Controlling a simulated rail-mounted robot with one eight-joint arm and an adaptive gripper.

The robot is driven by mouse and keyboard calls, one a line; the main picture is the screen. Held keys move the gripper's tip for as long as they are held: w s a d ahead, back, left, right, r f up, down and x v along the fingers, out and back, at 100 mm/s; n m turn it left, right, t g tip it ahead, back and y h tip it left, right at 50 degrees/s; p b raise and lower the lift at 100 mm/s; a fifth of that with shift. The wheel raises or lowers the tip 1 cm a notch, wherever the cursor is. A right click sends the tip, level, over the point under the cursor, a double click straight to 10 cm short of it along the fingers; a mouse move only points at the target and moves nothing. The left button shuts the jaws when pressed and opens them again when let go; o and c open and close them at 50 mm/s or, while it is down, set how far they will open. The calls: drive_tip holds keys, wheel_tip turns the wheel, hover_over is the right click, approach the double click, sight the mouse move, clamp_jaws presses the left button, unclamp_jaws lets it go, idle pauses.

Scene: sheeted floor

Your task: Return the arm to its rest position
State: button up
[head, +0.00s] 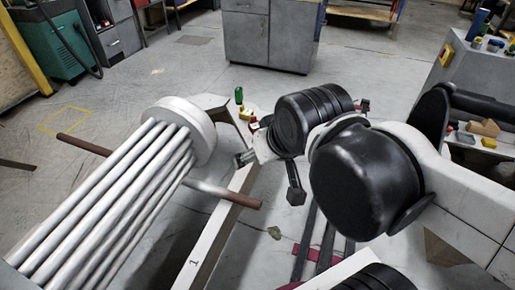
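My arm comes in from the right with a white link and black rounded joints. It ends in my gripper (269,177) near the middle of the head view. The two dark fingers are spread apart, one pointing left and one pointing down, with nothing seen between them. The gripper is above and to the right of a long white beam (222,222). It looks apart from the bundle of grey tubes (125,195) on the left, which has a round white end cap.
A brown rod (231,195) crosses behind the tubes and over the beam. A grey box (465,75) and a wooden block (483,128) are at right. Grey cabinets (265,38) stand behind open floor.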

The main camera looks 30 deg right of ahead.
drive_tip(key=shift+r, duration=0.15)
wheel_tip(320, 180, up, 17)
drive_tip(key=p, duration=1.7)
drive_tip(key=shift+r+p, duration=0.2)
drive_tip(key=shift+p, duration=0.15)
drive_tip(key=shift+c, duration=0.2)
